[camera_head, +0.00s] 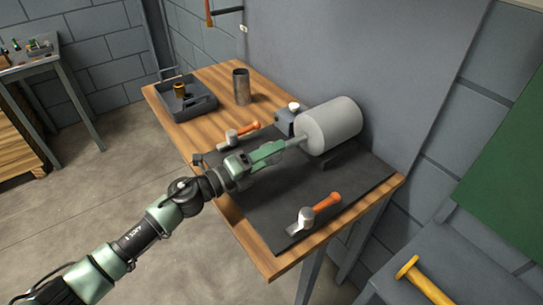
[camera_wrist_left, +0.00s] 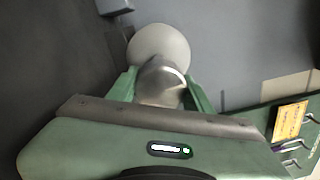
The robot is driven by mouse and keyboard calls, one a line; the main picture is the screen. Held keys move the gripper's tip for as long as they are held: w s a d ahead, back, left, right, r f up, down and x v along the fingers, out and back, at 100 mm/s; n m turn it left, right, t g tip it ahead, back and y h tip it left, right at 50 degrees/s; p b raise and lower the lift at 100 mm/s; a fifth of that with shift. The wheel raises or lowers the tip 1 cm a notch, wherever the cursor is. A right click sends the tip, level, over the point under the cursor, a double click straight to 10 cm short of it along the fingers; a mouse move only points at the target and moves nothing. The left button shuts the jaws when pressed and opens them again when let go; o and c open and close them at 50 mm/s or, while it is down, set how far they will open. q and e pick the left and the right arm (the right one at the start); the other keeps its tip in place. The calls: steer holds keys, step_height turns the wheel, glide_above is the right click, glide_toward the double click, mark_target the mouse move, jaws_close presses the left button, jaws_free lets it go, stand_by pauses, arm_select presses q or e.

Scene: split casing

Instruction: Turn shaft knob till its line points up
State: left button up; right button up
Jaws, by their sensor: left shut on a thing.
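The light grey cylindrical casing (camera_head: 336,124) lies on its side on the dark mat, its end facing my left gripper (camera_head: 282,148). A short metal shaft (camera_head: 298,141) sticks out of that end toward the gripper. In the left wrist view a rounded metal knob (camera_wrist_left: 160,80) sits between the two green fingers of the gripper (camera_wrist_left: 160,92), with the pale casing (camera_wrist_left: 158,42) behind it. The gripper is shut on the knob. A bright curved streak shows on the knob; I cannot tell whether it is a line or a reflection. The right gripper is in neither view.
The dark mat (camera_head: 262,208) lies on a wooden table (camera_head: 229,76). A metal cup (camera_head: 241,87) and a grey tray (camera_head: 205,105) stand at the far left.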

arm_select(q)
steer(key=shift+m, duration=0.5)
steer(key=o, duration=1.4)
steer(key=shift+c, duration=0.2)
steer(key=b+v, duration=0.1)
steer(key=v, duration=0.6)
steer(key=shift+f, duration=0.1)
steer(key=shift+s+a+b, duration=0.2)
steer(key=shift+a+b, duration=0.1)
steer(key=shift+a, duration=0.05)
